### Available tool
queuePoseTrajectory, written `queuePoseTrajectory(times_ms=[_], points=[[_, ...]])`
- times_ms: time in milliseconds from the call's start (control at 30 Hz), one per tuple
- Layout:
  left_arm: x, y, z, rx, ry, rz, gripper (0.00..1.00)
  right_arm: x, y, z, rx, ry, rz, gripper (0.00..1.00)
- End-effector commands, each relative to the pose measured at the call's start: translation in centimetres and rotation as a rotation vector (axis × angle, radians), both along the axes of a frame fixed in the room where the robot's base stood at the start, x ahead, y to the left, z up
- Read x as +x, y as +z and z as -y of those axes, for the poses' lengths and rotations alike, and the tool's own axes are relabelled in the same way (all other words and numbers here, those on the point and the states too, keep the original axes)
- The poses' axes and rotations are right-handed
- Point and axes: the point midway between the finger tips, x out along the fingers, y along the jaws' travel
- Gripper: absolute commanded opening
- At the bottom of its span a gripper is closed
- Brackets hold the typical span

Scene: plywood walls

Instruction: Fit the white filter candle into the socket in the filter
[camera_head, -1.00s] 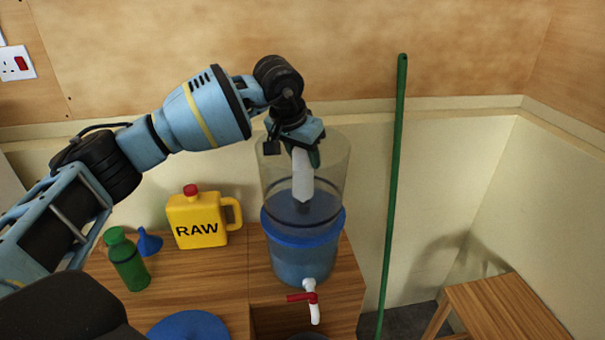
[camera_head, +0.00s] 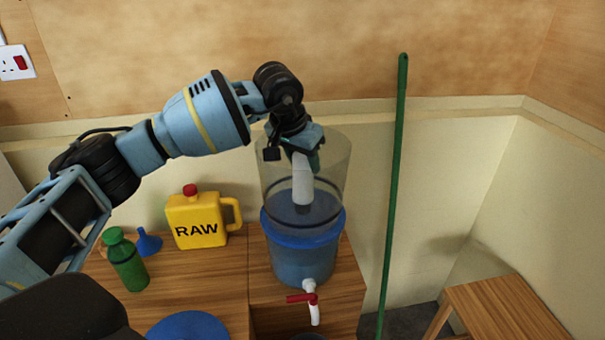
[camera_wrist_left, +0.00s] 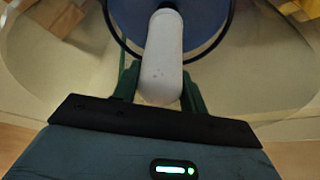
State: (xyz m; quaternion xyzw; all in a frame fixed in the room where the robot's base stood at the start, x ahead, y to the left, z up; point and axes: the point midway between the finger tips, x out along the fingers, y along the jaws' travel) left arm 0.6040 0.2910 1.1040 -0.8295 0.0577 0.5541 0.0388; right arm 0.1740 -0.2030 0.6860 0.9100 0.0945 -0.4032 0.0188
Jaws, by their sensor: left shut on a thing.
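The white filter candle (camera_head: 302,182) hangs nearly upright inside the clear upper chamber of the filter (camera_head: 337,175). My left gripper (camera_head: 303,160) is shut on the candle's upper part, at the chamber's open top. In the left wrist view the candle (camera_wrist_left: 163,50) sits between the green fingers of the left gripper (camera_wrist_left: 160,88) and points down toward the blue floor of the chamber (camera_wrist_left: 203,25). The candle's lower end is above or near that floor; I cannot tell whether they touch. The socket is hidden. My right gripper is not in view.
The filter's blue lower tank (camera_head: 300,262) with a red-handled tap (camera_head: 305,297) stands on a wooden cabinet. Left of it are a yellow RAW jug (camera_head: 197,220), blue funnel (camera_head: 148,242), green bottle (camera_head: 127,262) and blue lid (camera_head: 188,326). A green pole (camera_head: 393,190) stands right.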

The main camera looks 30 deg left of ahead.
Motion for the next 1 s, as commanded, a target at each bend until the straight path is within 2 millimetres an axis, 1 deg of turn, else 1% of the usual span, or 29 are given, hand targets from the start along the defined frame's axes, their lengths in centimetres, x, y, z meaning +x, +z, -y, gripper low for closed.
queuePoseTrajectory(times_ms=[600,1000], points=[[0.0,-0.7,0.0,0.0,0.0,0.002,0.13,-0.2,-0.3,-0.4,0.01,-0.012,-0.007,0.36],[0.0,-1.2,0.0,0.0,0.0,0.002,0.13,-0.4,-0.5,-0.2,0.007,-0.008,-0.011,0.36]])
